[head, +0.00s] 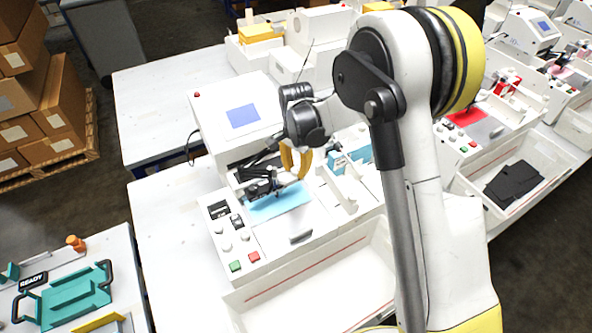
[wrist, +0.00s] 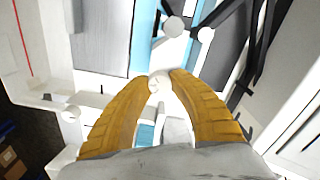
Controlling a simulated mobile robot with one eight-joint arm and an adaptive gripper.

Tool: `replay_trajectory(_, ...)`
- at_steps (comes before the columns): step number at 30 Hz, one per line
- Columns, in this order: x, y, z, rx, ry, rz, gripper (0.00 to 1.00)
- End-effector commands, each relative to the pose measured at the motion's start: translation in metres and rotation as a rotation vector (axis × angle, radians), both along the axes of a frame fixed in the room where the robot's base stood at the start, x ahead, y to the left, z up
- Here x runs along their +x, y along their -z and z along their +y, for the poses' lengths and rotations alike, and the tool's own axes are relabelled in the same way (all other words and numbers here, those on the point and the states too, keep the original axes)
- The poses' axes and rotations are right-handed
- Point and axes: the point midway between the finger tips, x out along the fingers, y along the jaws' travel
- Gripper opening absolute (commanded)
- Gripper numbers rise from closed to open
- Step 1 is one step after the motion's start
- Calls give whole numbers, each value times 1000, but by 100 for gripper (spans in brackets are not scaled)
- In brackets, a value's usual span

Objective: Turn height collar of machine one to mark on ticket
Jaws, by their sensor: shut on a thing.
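Machine one appears to be the nearest white pen plotter (head: 205,122), with a small blue screen. My gripper (head: 302,176) is over its bed, yellow fingers pointing down beside the black pen carriage (head: 262,188). In the wrist view my gripper (wrist: 163,77) is shut on a small pale round part (wrist: 158,84), which looks like the height collar. The fingertips hide much of the collar, and I cannot read any mark on it. A light blue sheet (head: 278,203) lies under the carriage. I cannot make out a ticket.
Front controls include a green button (head: 235,266) and a red button (head: 254,257). A white tray (head: 340,290) is in front of the machine. A teal tray (head: 75,298) stands at lower left. More plotters stand at right.

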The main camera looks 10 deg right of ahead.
Motion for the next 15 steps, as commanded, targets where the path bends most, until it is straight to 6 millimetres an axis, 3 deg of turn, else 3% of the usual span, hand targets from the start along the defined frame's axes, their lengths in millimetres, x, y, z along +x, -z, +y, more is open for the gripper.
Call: replay_trajectory(15, 1, 3, 0, -1, -439, -1, 0)
